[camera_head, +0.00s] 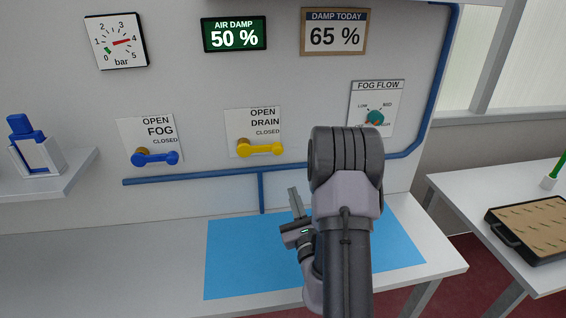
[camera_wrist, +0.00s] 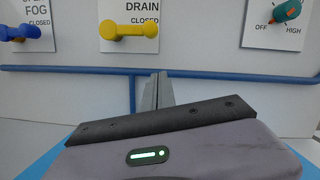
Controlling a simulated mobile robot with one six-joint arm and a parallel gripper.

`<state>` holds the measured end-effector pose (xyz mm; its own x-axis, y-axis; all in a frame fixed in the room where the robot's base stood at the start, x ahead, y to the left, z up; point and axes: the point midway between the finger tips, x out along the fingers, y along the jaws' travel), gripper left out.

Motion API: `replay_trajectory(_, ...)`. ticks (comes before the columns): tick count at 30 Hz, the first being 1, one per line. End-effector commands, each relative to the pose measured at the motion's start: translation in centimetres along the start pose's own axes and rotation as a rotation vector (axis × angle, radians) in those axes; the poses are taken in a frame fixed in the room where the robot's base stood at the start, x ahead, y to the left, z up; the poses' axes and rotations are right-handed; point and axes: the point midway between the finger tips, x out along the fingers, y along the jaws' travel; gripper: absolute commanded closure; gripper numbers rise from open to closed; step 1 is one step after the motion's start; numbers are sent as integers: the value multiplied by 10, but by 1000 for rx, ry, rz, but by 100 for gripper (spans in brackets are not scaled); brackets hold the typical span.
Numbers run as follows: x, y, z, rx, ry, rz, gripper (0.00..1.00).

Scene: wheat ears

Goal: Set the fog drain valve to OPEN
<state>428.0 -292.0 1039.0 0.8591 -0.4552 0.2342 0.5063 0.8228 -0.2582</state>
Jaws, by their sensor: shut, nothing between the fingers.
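The drain valve is a yellow lever handle (camera_head: 261,149) on a white plate (camera_head: 244,124) marked OPEN, DRAIN and CLOSED. The lever lies about level, pointing right, on the CLOSED side. It also shows in the wrist view as a yellow handle (camera_wrist: 128,30) at the top. A blue lever (camera_head: 156,158) on the FOG plate to its left lies level, also toward CLOSED. My gripper (camera_head: 294,197) is below and a little right of the yellow lever, apart from it, over the blue mat. In the wrist view my gripper (camera_wrist: 156,82) has its fingers together and empty.
A blue pipe (camera_head: 220,173) runs along the wall below the levers. The fog flow dial (camera_head: 376,116) is to the right. A blue mat (camera_head: 230,265) lies on the white bench. A shelf (camera_head: 70,175) with a blue-and-white bottle juts out at left. The air damp display (camera_head: 235,34) reads 50 %.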

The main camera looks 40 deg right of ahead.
Motion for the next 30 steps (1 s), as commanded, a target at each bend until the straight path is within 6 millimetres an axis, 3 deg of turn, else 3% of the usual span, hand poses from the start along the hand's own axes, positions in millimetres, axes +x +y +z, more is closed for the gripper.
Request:
replay_trajectory(10, 76, 0, 3, 0, -3, 1, 100)
replay_trajectory(18, 83, 0, 36, 1, 0, 1, 100)
replay_trajectory(30, 84, 0, 40, 0, 0, 0, 100)
